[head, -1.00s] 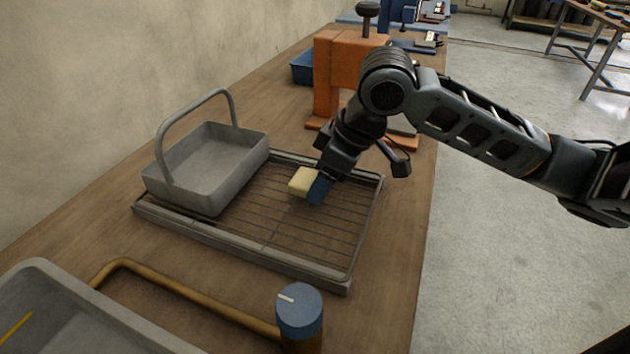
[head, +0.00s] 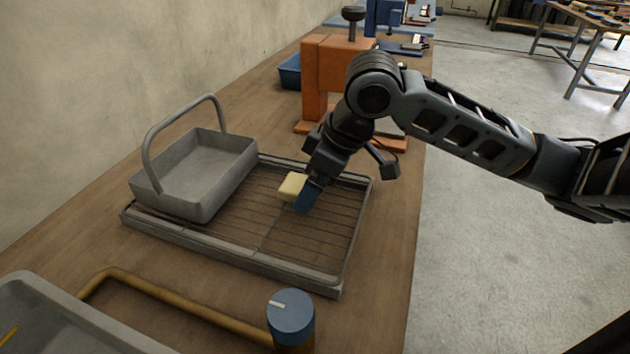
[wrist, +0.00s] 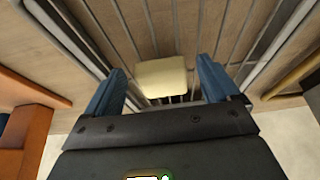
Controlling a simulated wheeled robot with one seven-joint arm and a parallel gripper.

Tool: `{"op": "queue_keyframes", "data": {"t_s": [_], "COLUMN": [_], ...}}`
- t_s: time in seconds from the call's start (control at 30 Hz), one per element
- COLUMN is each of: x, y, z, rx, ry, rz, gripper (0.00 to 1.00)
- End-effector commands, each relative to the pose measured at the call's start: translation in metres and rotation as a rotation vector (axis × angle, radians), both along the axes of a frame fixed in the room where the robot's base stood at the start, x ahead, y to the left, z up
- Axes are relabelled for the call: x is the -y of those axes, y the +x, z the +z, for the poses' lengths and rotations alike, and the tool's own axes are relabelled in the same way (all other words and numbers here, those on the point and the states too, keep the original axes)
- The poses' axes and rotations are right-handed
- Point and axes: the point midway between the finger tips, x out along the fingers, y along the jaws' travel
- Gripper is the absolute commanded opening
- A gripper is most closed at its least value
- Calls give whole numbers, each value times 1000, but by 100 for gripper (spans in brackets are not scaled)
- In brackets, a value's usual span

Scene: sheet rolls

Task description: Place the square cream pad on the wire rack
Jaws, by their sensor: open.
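The square cream pad (head: 292,187) shows over the wire rack (head: 330,228) in the head view, beside a blue finger of my gripper (head: 306,198). In the wrist view the pad (wrist: 160,78) appears to lie flat on the rack's wires (wrist: 215,35). My gripper (wrist: 162,72) is open, with a blue finger on each side of the pad and a visible gap to both. The near blue finger hides part of the pad in the head view.
A grey handled basket (head: 200,170) stands on the rack's left part. An orange press (head: 320,85) stands behind. A brass pipe (head: 180,304) with a blue-topped knob (head: 291,315) and a grey tub (head: 60,325) are in front. The rack's front right is bare.

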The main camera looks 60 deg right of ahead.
Motion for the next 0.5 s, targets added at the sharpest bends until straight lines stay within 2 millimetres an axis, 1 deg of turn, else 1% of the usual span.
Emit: {"op": "queue_keyframes", "data": {"t_s": [0.17, 0.4, 0.5], "x": [2, 6, 7], "y": [-9, -28, -35], "z": [26, 73, 89], "rx": [2, 3, 2], "ry": [-2, -2, -2], "rz": [1, 0, 1], "gripper": [89, 89, 89]}}
